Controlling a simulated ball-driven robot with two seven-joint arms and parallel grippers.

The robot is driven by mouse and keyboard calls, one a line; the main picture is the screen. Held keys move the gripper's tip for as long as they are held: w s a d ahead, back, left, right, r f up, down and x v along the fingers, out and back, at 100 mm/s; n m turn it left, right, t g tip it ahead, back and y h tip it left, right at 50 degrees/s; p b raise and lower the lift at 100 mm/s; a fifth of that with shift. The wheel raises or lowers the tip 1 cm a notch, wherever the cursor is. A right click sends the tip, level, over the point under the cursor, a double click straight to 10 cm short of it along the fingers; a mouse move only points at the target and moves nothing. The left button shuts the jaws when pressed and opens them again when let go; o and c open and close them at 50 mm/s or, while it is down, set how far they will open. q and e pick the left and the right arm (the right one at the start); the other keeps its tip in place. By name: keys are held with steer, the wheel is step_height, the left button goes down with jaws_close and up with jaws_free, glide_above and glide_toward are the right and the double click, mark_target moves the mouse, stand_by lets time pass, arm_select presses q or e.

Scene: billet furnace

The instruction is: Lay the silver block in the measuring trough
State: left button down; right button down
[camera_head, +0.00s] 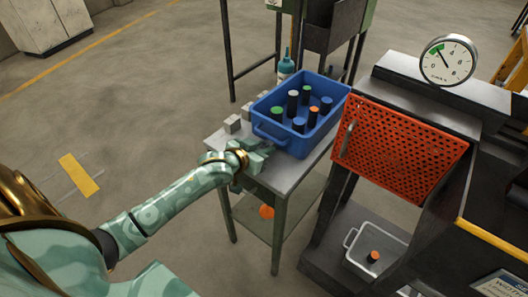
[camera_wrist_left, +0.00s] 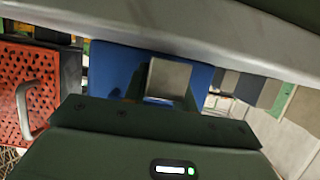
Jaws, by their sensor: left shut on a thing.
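My left gripper (camera_head: 257,160) is at the near edge of the grey table (camera_head: 285,181), beside the near corner of the blue bin. In the left wrist view a square grey face, the silver block (camera_wrist_left: 168,79), shows between the jaws, which are shut on it. In the head view the gripper mostly hides the block. Small pale grey pieces (camera_head: 232,123) stand on the table to the left of the bin. I cannot tell whether they are part of the measuring trough. My right gripper is not in view.
The blue bin (camera_head: 270,133) holds several dark cylinders with coloured tops. A teal bottle (camera_head: 286,68) stands behind it. To the right are the furnace's orange perforated door (camera_head: 400,143), a dial gauge (camera_head: 448,60) and a low metal tray (camera_head: 352,262) with one cylinder.

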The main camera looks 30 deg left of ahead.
arm_select(q)
steer(key=shift+f, duration=0.2)
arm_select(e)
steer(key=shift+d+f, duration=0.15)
arm_select(q)
steer(key=c, duration=1.1)
jaws_free()
steer(key=shift+f, duration=0.2)
steer(key=shift+s+r, duration=0.2)
steer(key=p+v, duration=0.5)
steer(key=v, duration=0.6)
steer(key=shift+s+r, duration=0.15)
steer(key=shift+s, duration=0.15)
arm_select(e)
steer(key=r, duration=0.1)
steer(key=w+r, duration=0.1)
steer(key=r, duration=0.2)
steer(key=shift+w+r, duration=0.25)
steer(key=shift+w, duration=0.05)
arm_select(q)
steer(key=shift+a, duration=0.1)
